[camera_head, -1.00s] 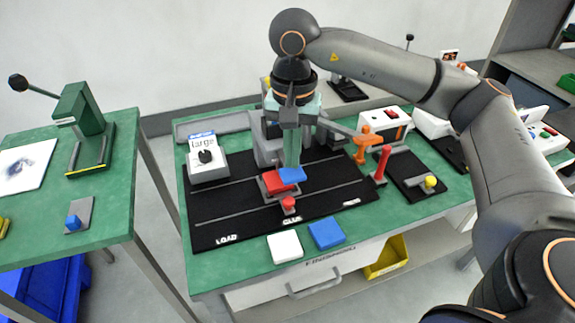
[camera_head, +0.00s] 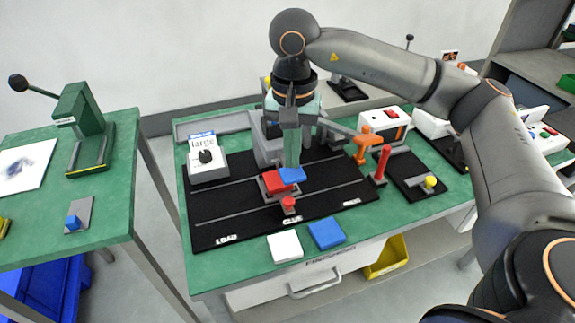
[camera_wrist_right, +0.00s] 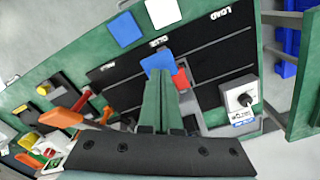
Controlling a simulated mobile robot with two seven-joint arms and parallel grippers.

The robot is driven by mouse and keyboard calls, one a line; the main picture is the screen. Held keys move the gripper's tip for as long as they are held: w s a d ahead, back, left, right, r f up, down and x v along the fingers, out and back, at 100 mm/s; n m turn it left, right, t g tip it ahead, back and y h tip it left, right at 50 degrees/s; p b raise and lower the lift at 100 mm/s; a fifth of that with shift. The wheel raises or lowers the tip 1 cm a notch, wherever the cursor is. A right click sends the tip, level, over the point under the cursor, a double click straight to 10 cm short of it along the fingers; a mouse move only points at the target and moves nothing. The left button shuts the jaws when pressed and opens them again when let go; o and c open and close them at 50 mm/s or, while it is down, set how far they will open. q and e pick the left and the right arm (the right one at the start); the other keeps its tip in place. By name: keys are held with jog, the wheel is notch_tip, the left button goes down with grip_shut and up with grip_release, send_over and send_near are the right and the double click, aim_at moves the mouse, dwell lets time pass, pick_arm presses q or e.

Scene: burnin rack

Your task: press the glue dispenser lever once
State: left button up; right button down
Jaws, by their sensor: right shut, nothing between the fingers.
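A grey glue dispenser (camera_head: 268,147) stands at the back of the black mat, behind the GLUE lane and partly hidden by my right gripper. A lever arm with an orange handle (camera_head: 363,140) sticks out to its right; in the right wrist view the orange handle (camera_wrist_right: 85,101) is at the left. My right gripper (camera_head: 291,160) points down, its green fingers shut and empty, left of the orange handle and apart from it. A blue block (camera_head: 291,175) and a red block (camera_head: 273,183) sit just below the fingertips; I cannot tell whether they touch. My left gripper is out of view.
A red upright handle (camera_head: 382,162) stands right of the mat. A red button (camera_head: 288,203) is at its front. A white box with a knob (camera_head: 207,160) is at the left. White (camera_head: 285,246) and blue (camera_head: 327,233) pieces lie at the front edge.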

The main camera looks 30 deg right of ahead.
jog(key=shift+f, duration=0.15)
jog(key=shift+f+b, duration=0.75)
jog(key=shift+b, duration=0.05)
jog(key=shift+f+b, duration=0.35)
jog(key=shift+f, duration=0.1)
